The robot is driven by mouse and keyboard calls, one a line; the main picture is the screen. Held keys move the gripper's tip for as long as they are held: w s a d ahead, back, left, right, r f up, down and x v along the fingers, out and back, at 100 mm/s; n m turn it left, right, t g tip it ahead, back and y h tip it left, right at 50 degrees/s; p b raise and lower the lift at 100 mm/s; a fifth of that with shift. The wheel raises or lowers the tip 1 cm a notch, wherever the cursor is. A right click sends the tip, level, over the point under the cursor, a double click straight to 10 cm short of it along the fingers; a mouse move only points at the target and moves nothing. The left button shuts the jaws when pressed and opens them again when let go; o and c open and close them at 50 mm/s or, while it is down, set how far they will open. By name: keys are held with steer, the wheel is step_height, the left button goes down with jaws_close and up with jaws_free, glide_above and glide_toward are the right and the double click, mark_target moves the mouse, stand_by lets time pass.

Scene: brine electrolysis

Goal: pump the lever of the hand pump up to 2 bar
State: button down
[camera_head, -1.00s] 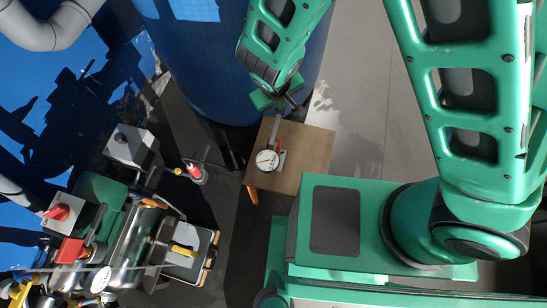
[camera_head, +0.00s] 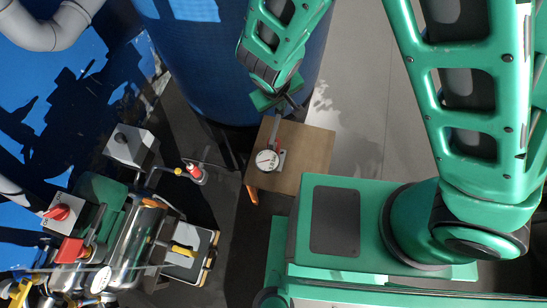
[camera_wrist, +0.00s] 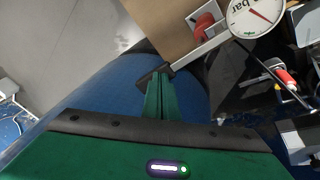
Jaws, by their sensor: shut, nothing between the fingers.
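The hand pump stands on a light wooden block, with a round white gauge (camera_head: 266,160) marked "bar" in the wrist view (camera_wrist: 256,16). A red needle shows on the gauge; I cannot read its value. The pump's lever (camera_head: 275,130) is a grey bar, running in the wrist view (camera_wrist: 200,50) from the red pump part to a dark end piece. My gripper (camera_head: 284,98) is at the lever's far end. In the wrist view its green fingers (camera_wrist: 161,84) are together and empty, overlapping the dark end piece; I cannot tell whether they touch it.
The wooden block (camera_head: 309,158) has bare top around the pump. A large blue tank (camera_head: 215,75) stands right behind it. Grey floor is free at right.

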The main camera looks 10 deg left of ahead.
steer(key=shift+w+f, duration=0.15)
steer(key=shift+f, duration=1.3)
steer(key=shift+r, duration=1.5)
steer(key=shift+f, duration=1.4)
steer(key=shift+r, duration=1.4)
steer(key=shift+v, duration=3.05)
